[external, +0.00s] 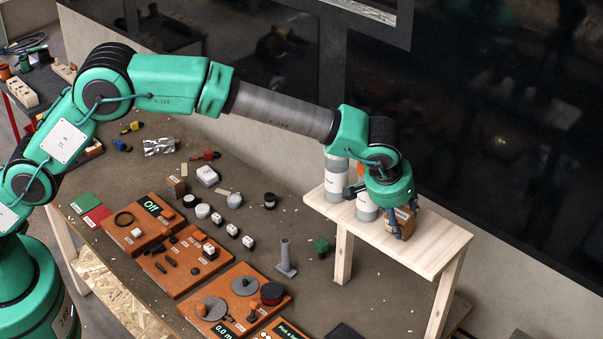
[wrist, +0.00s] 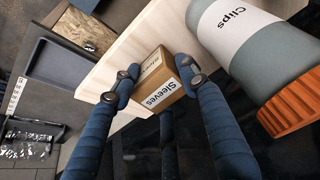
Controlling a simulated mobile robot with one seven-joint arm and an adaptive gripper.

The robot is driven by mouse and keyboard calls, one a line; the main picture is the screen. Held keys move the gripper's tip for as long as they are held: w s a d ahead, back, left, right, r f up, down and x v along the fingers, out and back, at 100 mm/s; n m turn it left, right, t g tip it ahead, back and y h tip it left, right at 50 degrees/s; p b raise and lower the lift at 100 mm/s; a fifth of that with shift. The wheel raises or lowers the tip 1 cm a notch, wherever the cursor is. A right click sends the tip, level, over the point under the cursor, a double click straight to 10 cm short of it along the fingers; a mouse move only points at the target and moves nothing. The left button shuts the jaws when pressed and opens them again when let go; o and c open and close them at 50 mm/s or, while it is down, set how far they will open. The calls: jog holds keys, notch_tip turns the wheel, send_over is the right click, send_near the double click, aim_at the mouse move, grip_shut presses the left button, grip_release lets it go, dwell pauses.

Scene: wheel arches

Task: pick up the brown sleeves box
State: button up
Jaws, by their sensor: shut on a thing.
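The brown sleeves box (wrist: 157,77) is a small cardboard box with white labels reading "Sleeves". In the wrist view it sits between my two blue fingers, over the pale wooden shelf. My gripper (wrist: 155,80) is shut on it, one finger on each side. In the external view the box (external: 405,221) shows partly below my gripper (external: 397,222), at the wooden shelf (external: 445,247). I cannot tell whether the box touches the shelf or is lifted.
A grey "Clips" canister (wrist: 240,40) with an orange ribbed lid lies close right of my fingers in the wrist view. Grey canisters (external: 337,172) stand on the shelf. The shelf's right end is clear. A dark wall rises behind. The table below holds orange panels (external: 170,262) and small parts.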

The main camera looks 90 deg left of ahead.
aim_at(401, 210)
jog(key=shift+r+b, duration=0.35)
jog(key=shift+r, duration=1.15)
jog(key=shift+s+r, duration=0.2)
jog(key=shift+s, duration=0.6)
jog(key=s+b, duration=0.1)
jog(key=s, duration=0.3)
jog(key=s+d+r+b, duration=0.1)
jog(key=s, duration=0.4)
jog(key=s+b, duration=0.1)
jog(key=s, duration=0.4)
jog(key=shift+s+d+r, duration=0.15)
jog(key=shift+c, duration=0.2)
